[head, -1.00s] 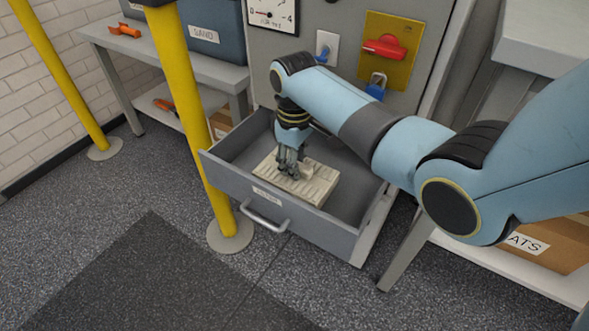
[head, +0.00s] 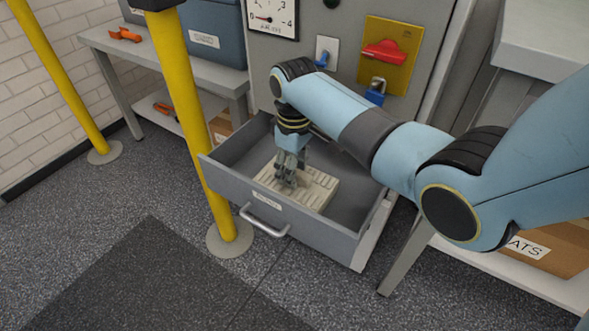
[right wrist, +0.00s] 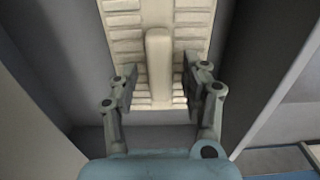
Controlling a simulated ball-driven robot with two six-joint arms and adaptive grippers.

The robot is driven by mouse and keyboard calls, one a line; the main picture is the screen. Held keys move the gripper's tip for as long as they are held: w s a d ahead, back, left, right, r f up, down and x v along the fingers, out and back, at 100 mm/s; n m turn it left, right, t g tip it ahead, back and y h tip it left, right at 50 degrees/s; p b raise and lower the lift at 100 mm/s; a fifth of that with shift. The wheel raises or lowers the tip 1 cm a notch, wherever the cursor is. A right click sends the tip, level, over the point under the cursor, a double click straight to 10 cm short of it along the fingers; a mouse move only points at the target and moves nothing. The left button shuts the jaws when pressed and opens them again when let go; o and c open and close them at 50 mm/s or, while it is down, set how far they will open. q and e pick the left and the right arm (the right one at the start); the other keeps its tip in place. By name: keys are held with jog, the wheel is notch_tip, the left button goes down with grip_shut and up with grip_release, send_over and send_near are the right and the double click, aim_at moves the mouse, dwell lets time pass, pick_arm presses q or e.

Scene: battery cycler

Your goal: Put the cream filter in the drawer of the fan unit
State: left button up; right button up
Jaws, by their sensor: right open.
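The cream filter (head: 314,190) lies inside the open drawer (head: 350,216) of the grey fan unit (head: 335,25). It is a flat ribbed slab with a raised grip bar, which shows in the right wrist view (right wrist: 158,62). My right gripper (head: 287,182) points down just over the filter. Its two fingers (right wrist: 158,88) are open, one on each side of the bar, with gaps between them and it. The gripper hides part of the filter in the head view. My left gripper is not in view.
Yellow posts (head: 190,100) stand left of the drawer, one close to its front corner. A grey bench (head: 170,62) with a blue bin (head: 212,35) is at the back left. A cardboard box (head: 550,245) sits on a low shelf at right. Floor in front is clear.

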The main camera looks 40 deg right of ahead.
notch_tip(320, 180, up, 11)
jog(key=p, duration=0.4)
jog(key=shift+r, duration=0.15)
